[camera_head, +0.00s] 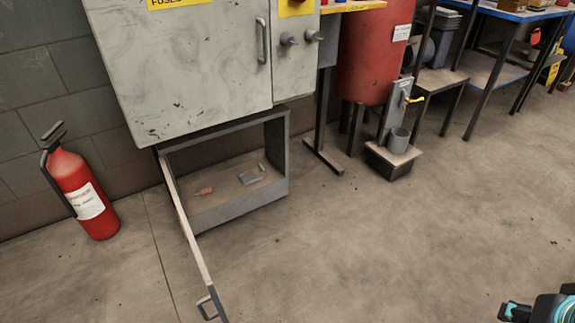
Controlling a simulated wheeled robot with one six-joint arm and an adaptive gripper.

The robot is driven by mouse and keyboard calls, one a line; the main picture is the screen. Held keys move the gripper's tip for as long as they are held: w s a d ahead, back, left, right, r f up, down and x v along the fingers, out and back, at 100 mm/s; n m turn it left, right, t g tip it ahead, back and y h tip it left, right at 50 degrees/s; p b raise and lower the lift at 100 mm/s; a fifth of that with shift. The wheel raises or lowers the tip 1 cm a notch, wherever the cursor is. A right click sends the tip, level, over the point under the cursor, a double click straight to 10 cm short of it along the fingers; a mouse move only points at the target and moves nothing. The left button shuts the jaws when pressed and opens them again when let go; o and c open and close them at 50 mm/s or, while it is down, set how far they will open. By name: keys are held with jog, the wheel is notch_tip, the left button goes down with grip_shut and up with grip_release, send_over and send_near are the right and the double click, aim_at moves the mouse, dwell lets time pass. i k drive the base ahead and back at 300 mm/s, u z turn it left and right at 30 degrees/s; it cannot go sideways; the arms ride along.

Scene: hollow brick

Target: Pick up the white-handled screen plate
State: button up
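I cannot clearly make out a white-handled screen plate in this view. Inside the open lower compartment (230,208) of the grey cabinet lie a small grey piece (251,177) and a small orange-brown piece (204,191). They are too small to identify. A black part with teal rings (548,309), which looks like the end of my arm, shows at the bottom right corner, cut off by the frame. It is over the floor, far from the compartment. My gripper's fingers cannot be made out there.
The compartment's door (190,235) hangs open toward me. A red fire extinguisher (83,194) stands at left. Blue-topped tables (510,14) are at upper right. The central floor is clear.

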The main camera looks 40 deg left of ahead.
aim_at(257, 174)
jog(key=u, duration=0.05)
jog(key=i, duration=0.75)
jog(key=u, duration=0.95)
jog(key=i, duration=0.7)
jog(key=u, duration=0.65)
